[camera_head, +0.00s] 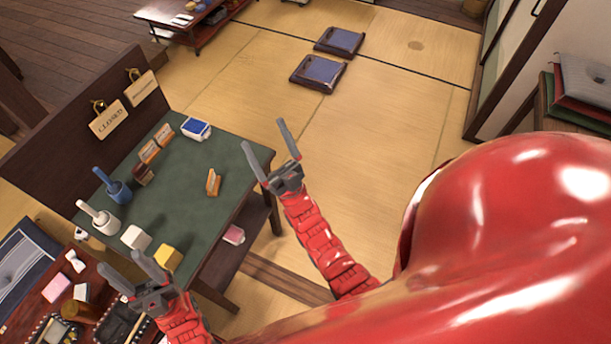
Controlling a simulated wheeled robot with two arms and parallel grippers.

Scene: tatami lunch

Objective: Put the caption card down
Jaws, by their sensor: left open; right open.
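A small orange-brown piece with a pale face (213,182) stands alone on the right part of the green-topped table (187,209). It looks like a caption card, but its print is too small to read. Similar orange-brown pieces (149,152) stand in a row further back on the table. My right gripper (262,132) is open and empty by the table's right corner, apart from the lone piece. My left gripper (117,258) is open and empty at the table's near left, close to a white block (135,238) and a yellow block (168,257).
A blue-and-white box (196,129), a blue mortar (118,191) and a white mortar (102,221) stand on the table. A dark board with a CLOSED sign (109,120) rises behind. Green tabletop around the lone piece is clear. Floor cushions (318,73) lie beyond.

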